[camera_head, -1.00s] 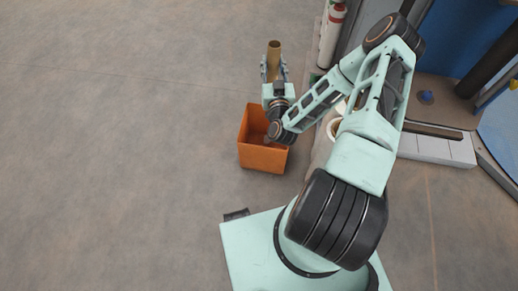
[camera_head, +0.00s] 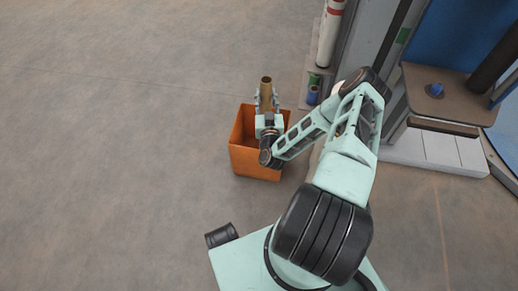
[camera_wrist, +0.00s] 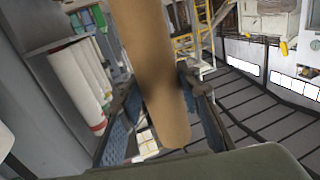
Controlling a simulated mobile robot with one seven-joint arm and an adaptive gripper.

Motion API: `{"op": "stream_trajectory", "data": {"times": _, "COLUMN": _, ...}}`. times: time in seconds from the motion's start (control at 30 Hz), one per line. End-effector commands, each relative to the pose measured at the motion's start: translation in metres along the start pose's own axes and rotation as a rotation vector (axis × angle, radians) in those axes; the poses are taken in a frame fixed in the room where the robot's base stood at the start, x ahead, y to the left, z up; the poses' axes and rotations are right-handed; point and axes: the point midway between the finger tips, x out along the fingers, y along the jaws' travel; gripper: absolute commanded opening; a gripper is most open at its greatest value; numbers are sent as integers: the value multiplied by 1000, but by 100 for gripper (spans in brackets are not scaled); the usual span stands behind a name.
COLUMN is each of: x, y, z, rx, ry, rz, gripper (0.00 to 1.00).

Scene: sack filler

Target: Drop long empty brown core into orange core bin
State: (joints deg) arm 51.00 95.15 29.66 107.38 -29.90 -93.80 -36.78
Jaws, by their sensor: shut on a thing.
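The long brown core (camera_head: 266,88) stands up between the fingers of my gripper (camera_head: 266,102) in the head view. My gripper is shut on it, and the core looks hollow at its upper end. In the wrist view the core (camera_wrist: 158,75) runs down through the picture between the blue-padded fingers (camera_wrist: 165,120). The orange core bin (camera_head: 243,158) stands on the floor. My gripper and wrist are over the bin in the picture and hide much of its inside. The core shows above the bin's far edge; its lower end is hidden in the head view.
A grey machine (camera_head: 362,60) with a white roll (camera_head: 330,35) stands right of the bin. Small green and blue items (camera_head: 313,90) are at its foot. A brown table (camera_head: 436,95) with a blue knob is farther right. The floor at left is clear.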

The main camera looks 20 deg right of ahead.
Motion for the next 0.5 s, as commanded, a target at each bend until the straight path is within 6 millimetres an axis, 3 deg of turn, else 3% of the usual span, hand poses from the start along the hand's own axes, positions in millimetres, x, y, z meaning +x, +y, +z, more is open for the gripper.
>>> {"op": "stream_trajectory", "data": {"times": 0.3, "x": 0, "y": 0, "z": 41, "rx": 1, "ry": 1, "rz": 1, "gripper": 0}}
{"op": "stream_trajectory", "data": {"times": 0.5, "x": 0, "y": 0, "z": 49, "rx": 0, "ry": 1, "rz": 0, "gripper": 0}}
